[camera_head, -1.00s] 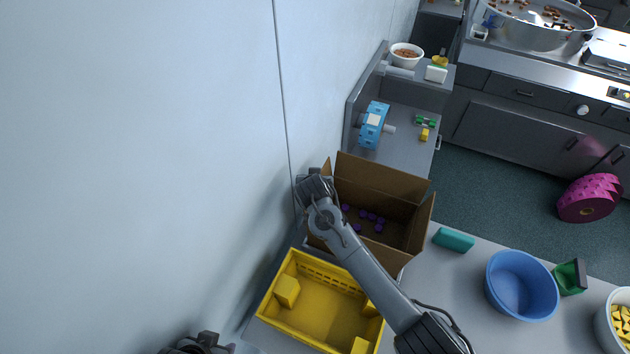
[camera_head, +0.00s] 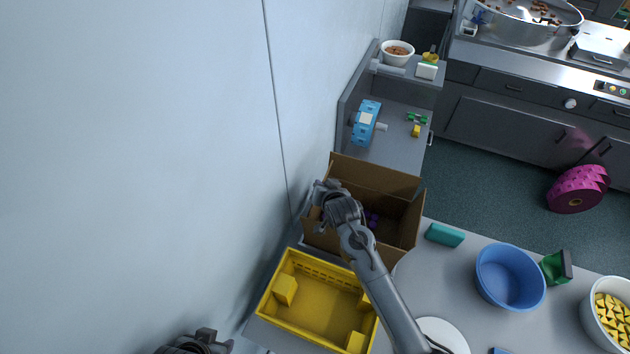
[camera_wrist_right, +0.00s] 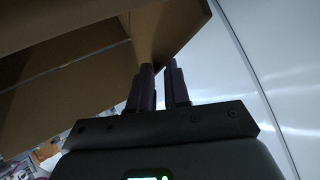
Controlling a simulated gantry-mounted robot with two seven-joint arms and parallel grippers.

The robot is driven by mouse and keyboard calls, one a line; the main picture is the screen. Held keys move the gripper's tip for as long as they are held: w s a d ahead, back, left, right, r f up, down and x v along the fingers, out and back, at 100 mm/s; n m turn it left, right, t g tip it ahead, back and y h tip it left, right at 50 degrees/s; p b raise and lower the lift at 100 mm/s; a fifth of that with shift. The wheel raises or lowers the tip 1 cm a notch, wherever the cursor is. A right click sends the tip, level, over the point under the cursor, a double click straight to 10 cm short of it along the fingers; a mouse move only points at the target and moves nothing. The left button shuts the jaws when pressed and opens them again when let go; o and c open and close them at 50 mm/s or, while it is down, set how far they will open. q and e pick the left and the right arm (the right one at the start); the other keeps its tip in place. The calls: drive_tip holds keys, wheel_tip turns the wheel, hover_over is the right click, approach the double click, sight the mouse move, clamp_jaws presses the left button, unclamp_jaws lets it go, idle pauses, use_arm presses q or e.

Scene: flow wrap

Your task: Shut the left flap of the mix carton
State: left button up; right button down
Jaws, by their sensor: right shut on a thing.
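The mix carton (camera_head: 402,228) is an open brown cardboard box on the table, with its far flap (camera_head: 375,177) and right flap (camera_head: 418,220) standing up. Purple pieces (camera_head: 373,220) lie inside it, partly hidden by my right arm. My right gripper (camera_head: 318,194) is at the carton's left edge and covers most of the left flap. In the right wrist view my right gripper's fingers (camera_wrist_right: 158,72) are shut on a brown cardboard panel (camera_wrist_right: 150,32), which fits the left flap. My left gripper (camera_head: 203,342) shows only in part at the bottom edge; its jaws are unclear.
A yellow crate (camera_head: 268,305) stands just in front of the carton. A teal block (camera_head: 445,235), a blue bowl (camera_head: 510,278) and a white plate (camera_head: 443,334) are to the right. The wall (camera_head: 180,150) is close on the left. A shelf (camera_head: 400,145) stands behind.

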drive_tip(key=shift+s+d+f+m+y+p, duration=0.1)
drive_tip(key=shift+s+d+f+y+p, duration=0.15)
drive_tip(key=shift+d, duration=0.25)
drive_tip(key=shift+s+d+f+m+y+p, duration=0.1)
drive_tip(key=shift+s+d+f+y, duration=0.1)
drive_tip(key=shift+d+f, duration=0.25)
drive_tip(key=shift+s+d+f+m+y+p, duration=0.1)
drive_tip(key=shift+s+d+f+y+p, duration=0.1)
drive_tip(key=shift+d, duration=0.35)
drive_tip(key=c, duration=1.2)
unclamp_jaws()
drive_tip(key=shift+w+a, duration=0.1)
drive_tip(key=shift+a, duration=0.05)
drive_tip(key=shift+o, duration=0.2)
drive_tip(key=shift+r, duration=0.15)
drive_tip(key=shift+r, duration=0.1)
drive_tip(key=v, duration=1)
drive_tip(key=shift+s, duration=0.5)
